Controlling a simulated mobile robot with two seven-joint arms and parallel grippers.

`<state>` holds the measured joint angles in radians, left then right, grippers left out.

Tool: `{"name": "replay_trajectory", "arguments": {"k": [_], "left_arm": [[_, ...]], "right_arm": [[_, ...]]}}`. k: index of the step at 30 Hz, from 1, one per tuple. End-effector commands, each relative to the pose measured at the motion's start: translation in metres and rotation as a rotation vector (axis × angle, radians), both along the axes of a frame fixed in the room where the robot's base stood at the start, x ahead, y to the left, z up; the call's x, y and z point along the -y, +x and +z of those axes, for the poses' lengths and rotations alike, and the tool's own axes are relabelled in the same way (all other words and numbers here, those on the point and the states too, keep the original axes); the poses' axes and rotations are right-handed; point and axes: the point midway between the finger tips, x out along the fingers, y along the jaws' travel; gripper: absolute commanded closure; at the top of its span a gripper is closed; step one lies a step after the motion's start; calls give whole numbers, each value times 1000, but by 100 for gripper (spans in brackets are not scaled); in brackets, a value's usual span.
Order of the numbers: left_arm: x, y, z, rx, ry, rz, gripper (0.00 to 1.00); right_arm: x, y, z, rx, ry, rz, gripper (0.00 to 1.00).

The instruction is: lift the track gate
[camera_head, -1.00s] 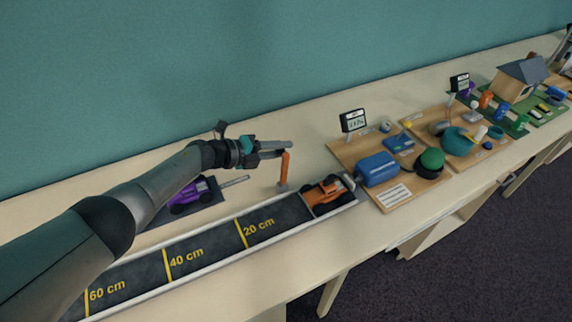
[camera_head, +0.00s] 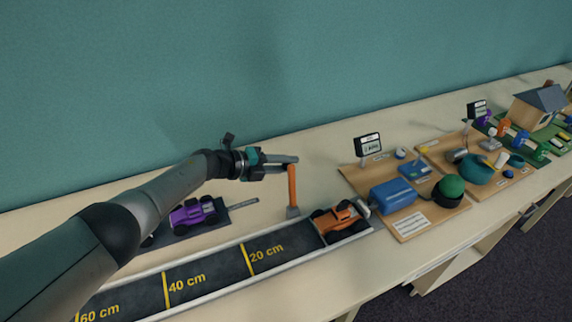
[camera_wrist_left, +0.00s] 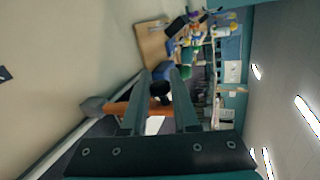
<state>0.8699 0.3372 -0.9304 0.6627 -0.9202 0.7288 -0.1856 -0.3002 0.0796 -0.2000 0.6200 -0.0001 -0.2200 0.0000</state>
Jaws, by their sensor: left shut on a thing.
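The track gate (camera_head: 292,186) is an orange bar standing upright from a small grey block (camera_head: 293,212) at the far edge of the track (camera_head: 213,271). My left gripper (camera_head: 290,164) is at the bar's top and shut on it; the fingers hide its upper end. In the left wrist view the orange bar (camera_wrist_left: 119,108) runs from the grey block into the space between the fingers (camera_wrist_left: 160,85). An orange car (camera_head: 340,218) sits at the right end of the track, just right of the gate. My right gripper is not in view.
A purple car (camera_head: 192,214) on a dark base stands behind the track, below my left forearm. A wooden board with a blue box (camera_head: 392,195) and a small display (camera_head: 367,145) is close on the right. More exhibits follow farther right. The table behind the gripper is clear.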

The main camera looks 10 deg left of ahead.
Motion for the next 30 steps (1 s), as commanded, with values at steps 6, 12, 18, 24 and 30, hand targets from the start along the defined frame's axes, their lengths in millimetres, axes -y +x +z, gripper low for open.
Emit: {"name": "replay_trajectory", "arguments": {"k": [6,12,18,24,30], "left_arm": [[-1,-1,-4,-2,7,2,54],[-1,-1,-2,-2,3,1,43],[-2,-1,-1,-1,3,0,43],[-16,-10,7,-2,4,2,43],[-40,-26,19,-1,5,1,43]], "right_arm": [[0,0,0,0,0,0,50],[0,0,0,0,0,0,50],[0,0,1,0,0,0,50],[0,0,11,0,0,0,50],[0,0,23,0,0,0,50]]}}
